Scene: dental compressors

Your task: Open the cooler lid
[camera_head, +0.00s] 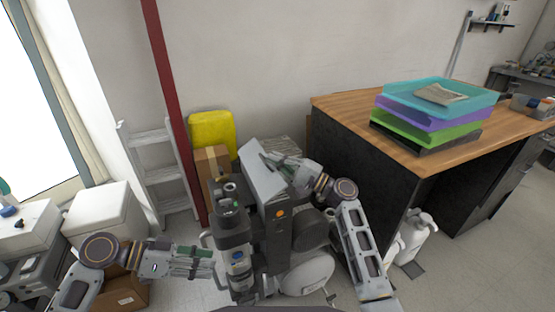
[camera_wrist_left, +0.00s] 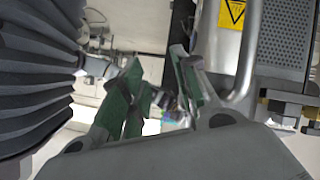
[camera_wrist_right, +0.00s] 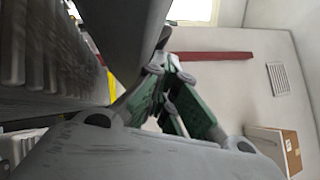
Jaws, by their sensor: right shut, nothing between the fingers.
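The dark grey compressor unit (camera_head: 272,230) stands on the floor in the middle of the head view. Its light grey lid panel (camera_head: 260,182) is tilted up, leaning back from the body; I take this to be the cooler lid. My right gripper (camera_head: 267,158) is shut and empty at the lid's upper right edge; contact cannot be told. Its closed fingers show in the right wrist view (camera_wrist_right: 165,72). My left gripper (camera_head: 212,262) is open and empty, left of the unit, near its front cylinder (camera_head: 238,262). Its parted fingers show in the left wrist view (camera_wrist_left: 157,62).
A wooden-topped desk (camera_head: 480,148) with stacked coloured trays (camera_head: 435,112) stands on the right. A yellow case (camera_head: 212,132) and cardboard box (camera_head: 211,163) are behind the unit. A white box (camera_head: 102,212), ladder (camera_head: 155,150) and red post (camera_head: 172,90) are to the left.

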